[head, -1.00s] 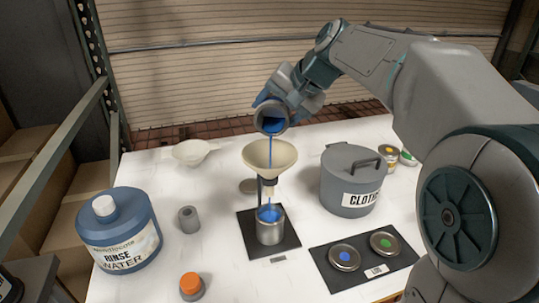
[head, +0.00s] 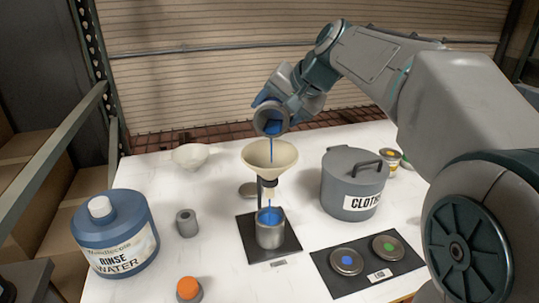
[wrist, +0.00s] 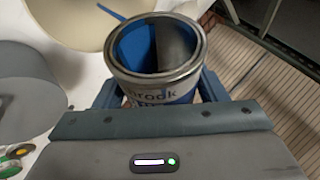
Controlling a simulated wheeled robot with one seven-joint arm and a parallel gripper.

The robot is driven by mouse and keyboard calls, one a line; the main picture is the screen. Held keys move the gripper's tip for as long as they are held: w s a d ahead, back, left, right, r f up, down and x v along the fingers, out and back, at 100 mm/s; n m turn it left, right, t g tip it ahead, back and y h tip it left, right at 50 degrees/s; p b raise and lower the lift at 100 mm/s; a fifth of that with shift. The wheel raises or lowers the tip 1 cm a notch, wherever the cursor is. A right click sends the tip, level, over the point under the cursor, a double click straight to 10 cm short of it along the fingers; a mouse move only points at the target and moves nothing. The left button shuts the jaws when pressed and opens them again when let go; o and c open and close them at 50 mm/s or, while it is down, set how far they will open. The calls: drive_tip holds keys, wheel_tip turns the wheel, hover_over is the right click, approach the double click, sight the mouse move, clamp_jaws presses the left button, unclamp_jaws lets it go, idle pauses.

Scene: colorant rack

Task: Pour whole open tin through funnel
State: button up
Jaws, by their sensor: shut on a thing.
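My gripper (head: 284,103) is shut on an open tin (head: 266,117) and holds it tilted above the funnel. Blue liquid runs from the tin's rim in a thin stream into the cream funnel (head: 270,153). In the wrist view the tin (wrist: 152,88) sits between the fingers, with blue paint on its inner wall. Part of the funnel (wrist: 68,18) shows beside it. The funnel is held on a stand above a grey metal can (head: 269,236) on a black mat (head: 287,241). Blue liquid drops from the funnel into the can, where blue shows inside.
A grey CLOTHS bin (head: 349,198) stands right of the funnel. A blue rinse water jug (head: 108,231) is at left. A black mat (head: 352,284) holds two lids with blue and green dots. A white bowl (head: 190,157), grey cylinder (head: 187,224) and orange-capped bottle (head: 189,288) stand around.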

drive_tip(key=shift+s+a+r+n+t+b, duration=0.2)
drive_tip(key=shift+t+b, duration=0.3)
drive_tip(key=shift+b, duration=0.65)
drive_tip(key=shift+s+d+r+n+t+b, duration=0.2)
drive_tip(key=shift+t+b, duration=0.3)
drive_tip(key=shift+b, duration=0.65)
drive_tip(key=shift+w+r+g+p, duration=0.15)
drive_tip(key=shift+r+g+p, duration=0.2)
drive_tip(key=shift+p, duration=0.7)
drive_tip(key=g+p, duration=0.1)
drive_tip(key=p, duration=0.1)
drive_tip(key=m+g+p, duration=0.1)
drive_tip(key=p, duration=0.2)
drive_tip(key=shift+w+f, duration=0.35)
drive_tip(key=shift+w, duration=0.05)
drive_tip(key=shift+r+p, duration=0.15)
drive_tip(key=shift+p, duration=0.85)
drive_tip(key=shift+w+g+p, duration=0.1)
drive_tip(key=shift+g+p, duration=0.35)
drive_tip(key=shift+p, duration=0.1)
drive_tip(key=shift+f+m, duration=0.3)
drive_tip(key=shift+f, duration=0.1)
drive_tip(key=shift+r, duration=0.1)
drive_tip(key=shift+r, duration=0.1)
